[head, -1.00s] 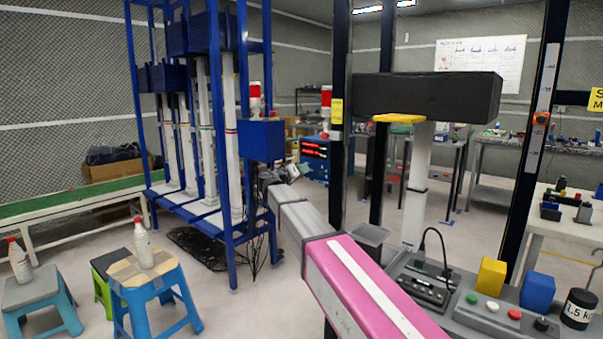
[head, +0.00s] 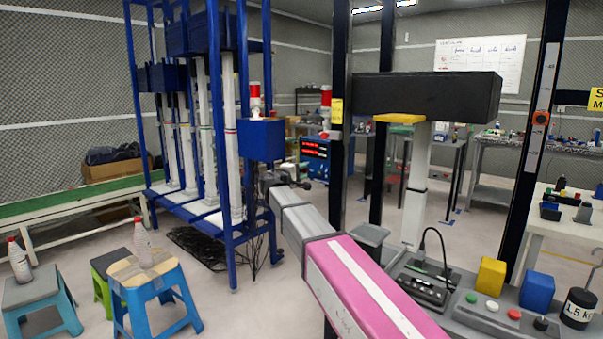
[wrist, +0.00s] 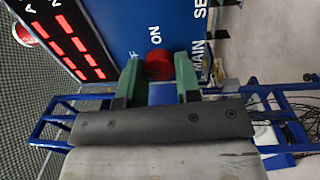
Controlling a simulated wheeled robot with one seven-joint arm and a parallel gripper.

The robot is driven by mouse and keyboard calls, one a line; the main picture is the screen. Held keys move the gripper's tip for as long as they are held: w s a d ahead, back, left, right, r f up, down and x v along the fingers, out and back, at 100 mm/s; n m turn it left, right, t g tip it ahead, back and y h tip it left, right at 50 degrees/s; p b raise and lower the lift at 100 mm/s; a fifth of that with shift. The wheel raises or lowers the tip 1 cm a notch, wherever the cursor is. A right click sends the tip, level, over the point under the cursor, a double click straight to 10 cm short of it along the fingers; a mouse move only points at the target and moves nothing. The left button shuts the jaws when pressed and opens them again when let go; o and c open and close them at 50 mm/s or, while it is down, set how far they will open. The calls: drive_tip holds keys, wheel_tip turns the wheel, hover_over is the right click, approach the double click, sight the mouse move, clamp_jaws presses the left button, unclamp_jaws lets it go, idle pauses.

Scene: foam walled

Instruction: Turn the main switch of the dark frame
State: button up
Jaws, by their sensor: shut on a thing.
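The main switch is a red round knob (wrist: 158,65) on a blue panel (wrist: 115,25) marked ON and MAIN in the wrist view. My gripper (wrist: 158,75) has its two green fingers on either side of the knob and is shut on it. The dark frame (head: 340,120) has black uprights and a thick black crossbeam (head: 428,97).
A blue rack (head: 215,120) with white columns stands left of my arm. Stools (head: 145,270) with bottles are at lower left. A grey console (head: 490,315) with buttons, a yellow block (head: 491,275) and a blue block (head: 537,291) is at lower right. Open floor lies between.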

drive_tip(key=shift+n, duration=0.7)
drive_tip(key=o, duration=0.9)
drive_tip(key=shift+o, duration=0.2)
drive_tip(key=v, duration=1.1)
drive_tip(key=shift+f, duration=0.1)
